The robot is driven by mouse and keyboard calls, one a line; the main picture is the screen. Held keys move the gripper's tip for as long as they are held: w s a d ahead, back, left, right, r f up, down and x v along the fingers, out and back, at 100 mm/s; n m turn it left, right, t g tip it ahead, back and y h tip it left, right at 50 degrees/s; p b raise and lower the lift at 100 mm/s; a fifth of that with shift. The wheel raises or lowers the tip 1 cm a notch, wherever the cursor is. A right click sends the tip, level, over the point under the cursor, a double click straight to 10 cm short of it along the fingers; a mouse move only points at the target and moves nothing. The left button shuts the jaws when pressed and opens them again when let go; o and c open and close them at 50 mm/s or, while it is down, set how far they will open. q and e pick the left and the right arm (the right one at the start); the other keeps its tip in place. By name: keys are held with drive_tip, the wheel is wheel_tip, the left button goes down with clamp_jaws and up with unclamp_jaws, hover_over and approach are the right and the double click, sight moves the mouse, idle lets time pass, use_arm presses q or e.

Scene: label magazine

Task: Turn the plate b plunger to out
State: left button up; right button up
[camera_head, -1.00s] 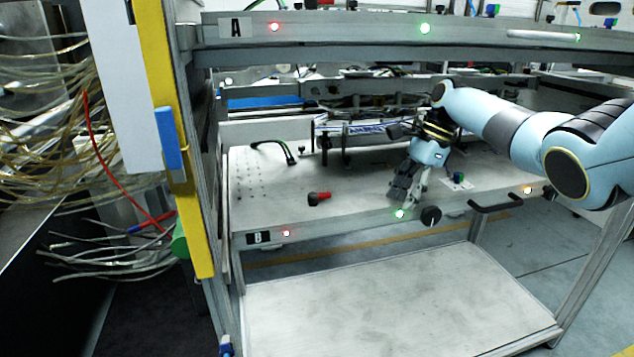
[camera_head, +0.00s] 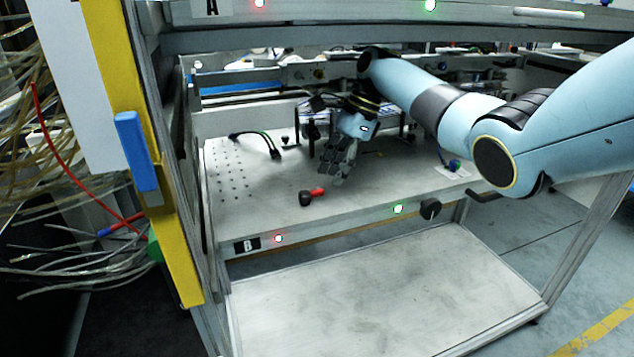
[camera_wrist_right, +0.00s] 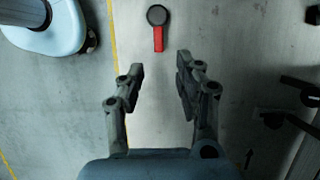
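Plate b (camera_head: 245,200) is the grey shelf with the B label on its front rail. On it sits a small turn handle, seemingly the plunger (camera_head: 313,195), with a round black end and a red grip. In the right wrist view the plunger (camera_wrist_right: 158,30) lies ahead of the fingers, its red grip pointing back between them. My right gripper (camera_head: 338,183) is beside the plunger, above the plate, fingers pointing down. In its wrist view the right gripper (camera_wrist_right: 160,65) is open and empty, apart from the plunger. My left gripper is not in view.
A black knob (camera_head: 430,208) and a green light (camera_head: 398,209) are on the front rail. A black-green cable (camera_head: 268,143) rises from the plate behind the plunger. The upper rail (camera_head: 330,37) crosses above. The lower shelf (camera_head: 380,290) is bare.

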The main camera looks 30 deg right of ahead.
sight(315, 191)
drive_tip(key=a, duration=0.1)
drive_tip(key=a+f, duration=0.1)
drive_tip(key=a, duration=0.1)
drive_tip(key=shift+w+a+f+b, duration=0.3)
drive_tip(key=shift+w+f+b, duration=0.05)
drive_tip(key=shift+f, duration=0.05)
drive_tip(key=shift+w+a+f, duration=0.1)
drive_tip(key=shift+a+f, duration=0.05)
drive_tip(key=shift+f, duration=0.35)
clamp_jaws()
